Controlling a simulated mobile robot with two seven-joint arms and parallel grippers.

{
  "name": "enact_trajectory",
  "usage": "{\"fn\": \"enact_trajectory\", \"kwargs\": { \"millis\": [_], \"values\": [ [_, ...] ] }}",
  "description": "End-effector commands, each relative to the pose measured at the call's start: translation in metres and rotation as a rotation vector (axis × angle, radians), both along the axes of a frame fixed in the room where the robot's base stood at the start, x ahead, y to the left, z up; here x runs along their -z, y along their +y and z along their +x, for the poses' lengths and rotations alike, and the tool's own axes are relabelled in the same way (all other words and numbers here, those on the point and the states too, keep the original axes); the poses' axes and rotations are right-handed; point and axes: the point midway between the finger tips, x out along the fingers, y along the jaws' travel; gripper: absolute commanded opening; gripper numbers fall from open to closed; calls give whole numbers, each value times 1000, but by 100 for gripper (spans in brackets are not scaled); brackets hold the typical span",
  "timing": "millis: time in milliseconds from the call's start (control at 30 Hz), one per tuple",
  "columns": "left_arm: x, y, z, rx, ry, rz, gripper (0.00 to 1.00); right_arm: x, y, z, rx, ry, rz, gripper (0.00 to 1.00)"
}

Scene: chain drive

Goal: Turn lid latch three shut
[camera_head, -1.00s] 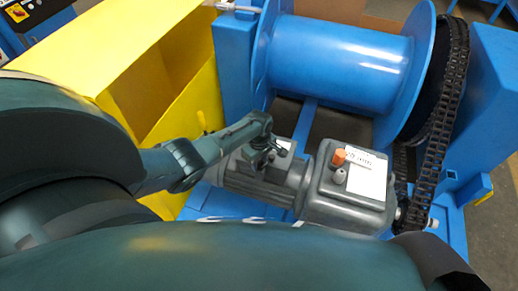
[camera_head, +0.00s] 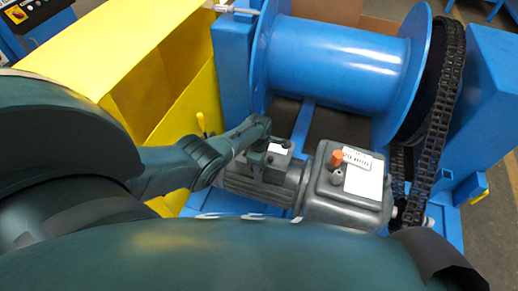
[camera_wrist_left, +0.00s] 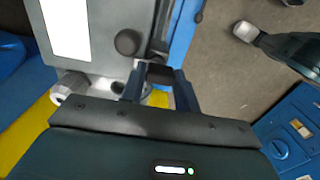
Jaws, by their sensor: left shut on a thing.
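In the head view my left gripper (camera_head: 262,152) is at the small grey box (camera_head: 280,150) on top of the ribbed motor (camera_head: 265,190). The box has a white label on its lid. In the left wrist view my left gripper (camera_wrist_left: 158,88) has its two fingers on either side of a small dark latch (camera_wrist_left: 158,73) beside the grey box (camera_wrist_left: 103,55), and is shut on it. A dark round knob (camera_wrist_left: 127,42) and a silver fitting (camera_wrist_left: 70,88) are close by. I cannot tell the latch's number or its exact angle.
A grey gearbox (camera_head: 350,205) with an orange cap (camera_head: 337,157) is right of the motor. The black chain (camera_head: 437,130) runs beside the blue drum (camera_head: 335,65). A yellow guard (camera_head: 110,60) stands at the left. Open floor (camera_wrist_left: 232,75) shows in the left wrist view.

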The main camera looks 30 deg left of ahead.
Motion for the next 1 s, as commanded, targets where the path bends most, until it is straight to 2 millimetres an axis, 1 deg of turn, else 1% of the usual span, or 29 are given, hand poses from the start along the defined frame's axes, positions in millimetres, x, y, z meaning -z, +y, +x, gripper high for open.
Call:
{"fn": "enact_trajectory", "kwargs": {
  "millis": [33, 300, 333, 567, 600, 833, 933, 1000],
  "values": [
    [0, 3, -1, -5, 3, 5, 8, 0, 0, 0, 0, 1, 0, 44],
    [0, 4, -1, -6, 3, 5, 8, 0, -1, 0, 0, 2, -2, 44],
    [0, 4, -1, -6, 3, 5, 32, 0, -1, 0, 0, 2, -2, 44],
    [0, 2, 0, -4, 2, 3, 51, 1, -1, 0, 0, 2, -2, 44],
    [0, 2, 0, -4, 2, 3, 53, 1, -1, 0, 0, 2, -2, 44],
    [-2, 1, 0, -3, 0, 1, 53, 0, -1, -1, 0, 2, -2, 44],
    [-10, 1, 0, -2, 0, 1, 53, -6, -1, -2, 1, 6, -2, 44],
    [-20, 1, 0, -2, -1, 1, 53, -11, -2, -3, 2, 11, -5, 44]
  ]
}}
